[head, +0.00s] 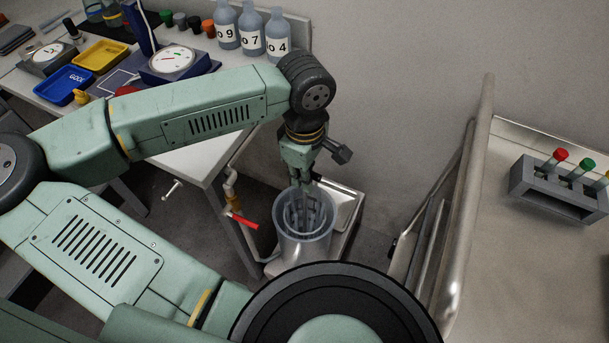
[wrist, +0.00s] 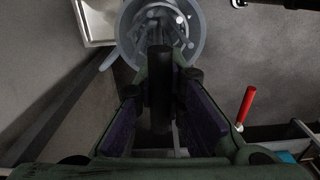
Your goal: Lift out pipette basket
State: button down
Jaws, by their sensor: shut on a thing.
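The pipette basket (head: 304,214) is a grey, slatted holder inside a clear round jar (head: 303,246). It also shows in the wrist view (wrist: 160,24), within the jar's round rim (wrist: 124,38). My gripper (head: 302,180) points down over the jar mouth, just above the basket. In the wrist view my gripper (wrist: 160,115) has its two dark pads on either side of a dark upright bar (wrist: 158,82), which appears to be the basket's handle. My gripper is shut on it. The basket's lower part is hard to make out through the jar.
A pale sink or tray (head: 346,208) lies behind the jar. A red valve lever (head: 242,221) and pipe stand left of it. The left bench (head: 190,160) holds labelled bottles (head: 251,37) and trays. A metal rail (head: 468,200) and a tube rack (head: 560,187) are at right.

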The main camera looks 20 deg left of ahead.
jog(key=shift+r+p, duration=1.35)
jog(key=shift+r, duration=2.5)
notch_tip(320, 180, up, 9)
